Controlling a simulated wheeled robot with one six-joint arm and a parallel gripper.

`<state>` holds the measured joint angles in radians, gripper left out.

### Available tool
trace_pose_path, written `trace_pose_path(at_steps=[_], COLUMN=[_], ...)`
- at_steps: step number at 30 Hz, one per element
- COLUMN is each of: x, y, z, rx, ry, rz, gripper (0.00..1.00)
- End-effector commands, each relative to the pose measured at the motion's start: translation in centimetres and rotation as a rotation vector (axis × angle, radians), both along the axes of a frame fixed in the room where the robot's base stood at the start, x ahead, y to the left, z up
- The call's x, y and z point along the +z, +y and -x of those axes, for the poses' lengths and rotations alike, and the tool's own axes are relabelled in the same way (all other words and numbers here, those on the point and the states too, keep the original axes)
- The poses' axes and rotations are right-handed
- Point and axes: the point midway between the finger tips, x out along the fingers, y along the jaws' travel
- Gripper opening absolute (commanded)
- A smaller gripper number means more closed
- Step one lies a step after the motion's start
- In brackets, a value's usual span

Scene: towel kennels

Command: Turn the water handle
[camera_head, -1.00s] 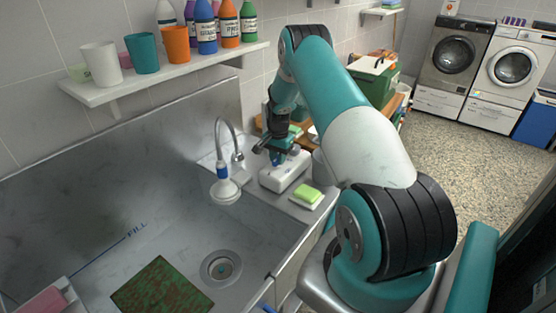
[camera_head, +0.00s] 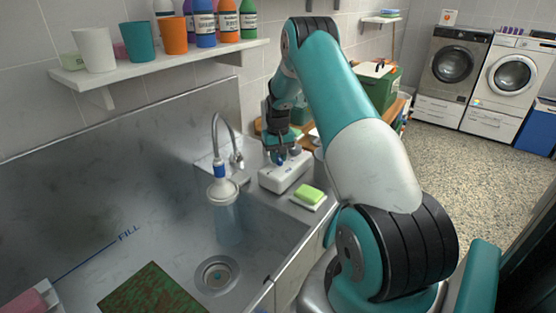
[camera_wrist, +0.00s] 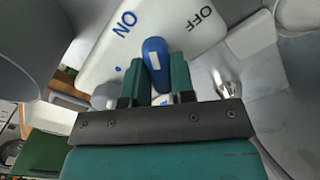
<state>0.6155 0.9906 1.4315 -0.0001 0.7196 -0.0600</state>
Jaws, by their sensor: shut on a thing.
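The water handle is a blue lever (camera_wrist: 154,52) on a white control box (camera_wrist: 95,62) marked ON and OFF. In the wrist view the lever lies between my two fingers, its rounded end lying between the two labels. My gripper (camera_wrist: 158,78) is shut on it. In the head view my gripper (camera_head: 281,157) reaches down onto the white box (camera_head: 285,177) beside the sink, hiding most of the lever. The tap's curved spout (camera_head: 216,125) ends in a white shower head (camera_head: 222,190). A pale bluish stream of water (camera_head: 229,222) falls from it into the sink.
The metal sink (camera_head: 160,235) has a drain (camera_head: 218,275) and a green-brown mat (camera_head: 152,292). A green sponge (camera_head: 308,194) lies right of the box. A wall shelf (camera_head: 150,68) holds cups and bottles. The floor toward the washing machines (camera_head: 500,75) is clear.

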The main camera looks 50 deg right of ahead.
Motion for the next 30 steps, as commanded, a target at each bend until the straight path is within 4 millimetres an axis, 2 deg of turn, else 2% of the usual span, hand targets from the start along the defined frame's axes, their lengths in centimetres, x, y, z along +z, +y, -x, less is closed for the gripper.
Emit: trace_pose_path(at_steps=[9, 23, 24, 27, 30], x=[0.01, 0.07, 0.07, 0.06, 0.05], y=[0.0, 0.0, 0.0, -0.01, -0.01], z=[-0.01, -0.01, -0.01, -0.02, -0.02], rx=[0.098, 0.111, 0.111, 0.111, 0.111], ry=[0.0, 0.0, 0.0, 0.0, 0.0], rz=[0.0, 0.0, 0.0, 0.0, 0.0], gripper=[0.0, 0.0, 0.26, 0.49, 0.49])
